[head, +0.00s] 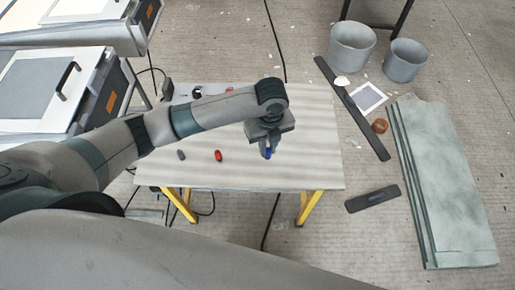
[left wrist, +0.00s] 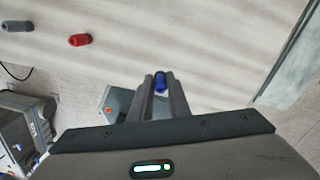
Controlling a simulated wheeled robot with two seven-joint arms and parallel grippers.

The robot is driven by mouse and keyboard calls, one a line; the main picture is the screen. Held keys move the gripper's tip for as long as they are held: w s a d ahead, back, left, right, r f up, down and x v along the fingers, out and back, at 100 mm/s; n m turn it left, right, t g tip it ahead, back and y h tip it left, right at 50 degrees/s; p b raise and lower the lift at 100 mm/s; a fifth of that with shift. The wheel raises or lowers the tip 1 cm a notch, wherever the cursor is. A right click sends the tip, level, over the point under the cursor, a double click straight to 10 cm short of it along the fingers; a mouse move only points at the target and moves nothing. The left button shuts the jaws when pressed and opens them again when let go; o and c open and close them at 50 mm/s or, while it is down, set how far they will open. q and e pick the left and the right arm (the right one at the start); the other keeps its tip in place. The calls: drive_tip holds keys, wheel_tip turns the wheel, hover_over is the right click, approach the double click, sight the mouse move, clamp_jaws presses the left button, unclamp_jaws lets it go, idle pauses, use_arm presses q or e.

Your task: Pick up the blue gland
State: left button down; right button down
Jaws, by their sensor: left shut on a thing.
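The blue gland (head: 268,154) is a small blue cylinder between the fingertips of my left gripper (head: 267,146), over the right part of the table. In the left wrist view the blue gland (left wrist: 160,82) sits between the two fingers of the gripper (left wrist: 160,90), which are shut on it. I cannot tell for sure how far it is above the table top. My right gripper is in neither view.
A red gland (head: 218,155) and a grey gland (head: 181,155) lie on the table (head: 310,150) to the left of my left gripper. A grey tray (head: 178,92) with small parts is partly hidden behind my arm. Buckets (head: 352,47) and panels (head: 445,185) are on the floor at right.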

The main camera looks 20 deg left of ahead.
use_arm(q)
drive_tip(key=s+d+r+b, duration=0.1)
drive_tip(key=d+r, duration=0.3)
drive_tip(key=d, duration=0.3)
drive_tip(key=shift+s+r+b, duration=0.3)
drive_tip(key=shift+s, duration=0.1)
drive_tip(key=shift+d, duration=0.1)
